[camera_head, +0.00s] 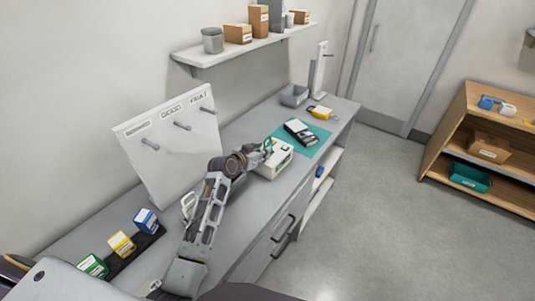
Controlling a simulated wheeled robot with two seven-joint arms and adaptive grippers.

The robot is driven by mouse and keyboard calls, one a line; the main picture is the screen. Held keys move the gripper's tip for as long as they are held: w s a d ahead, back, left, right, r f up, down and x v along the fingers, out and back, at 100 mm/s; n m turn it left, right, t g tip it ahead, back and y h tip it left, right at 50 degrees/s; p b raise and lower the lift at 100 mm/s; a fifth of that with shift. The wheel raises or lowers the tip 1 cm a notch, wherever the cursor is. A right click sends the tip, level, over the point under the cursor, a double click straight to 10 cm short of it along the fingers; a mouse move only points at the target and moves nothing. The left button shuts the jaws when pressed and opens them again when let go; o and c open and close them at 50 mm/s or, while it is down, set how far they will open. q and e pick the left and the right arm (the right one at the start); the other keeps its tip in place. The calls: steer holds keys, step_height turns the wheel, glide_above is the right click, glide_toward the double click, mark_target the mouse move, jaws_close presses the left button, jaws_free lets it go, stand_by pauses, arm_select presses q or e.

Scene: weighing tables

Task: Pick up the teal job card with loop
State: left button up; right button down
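A small teal piece (268,143), which may be the job card with its loop, shows right at the fingertips of my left gripper (265,149). It is too small to make out a card or loop clearly. The gripper is at the left edge of a white box-like device (275,164) on the grey counter. I cannot tell whether the fingers are shut on the teal piece or only beside it. My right gripper is not in view.
A pegboard (170,150) with labelled pegs stands behind the arm. A teal mat (318,147) holds a black-and-white device (300,132). Blue, yellow and green boxes (121,243) stand in a dark tray at the near end. A wooden shelf (450,130) stands right, across open floor.

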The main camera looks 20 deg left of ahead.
arm_select(q)
steer(key=shift+b+x, duration=1.1)
steer(key=shift+x, duration=0.25)
steer(key=shift+b+x, duration=0.85)
steer(key=shift+x, duration=0.45)
steer(key=shift+a, duration=0.15)
jaws_close()
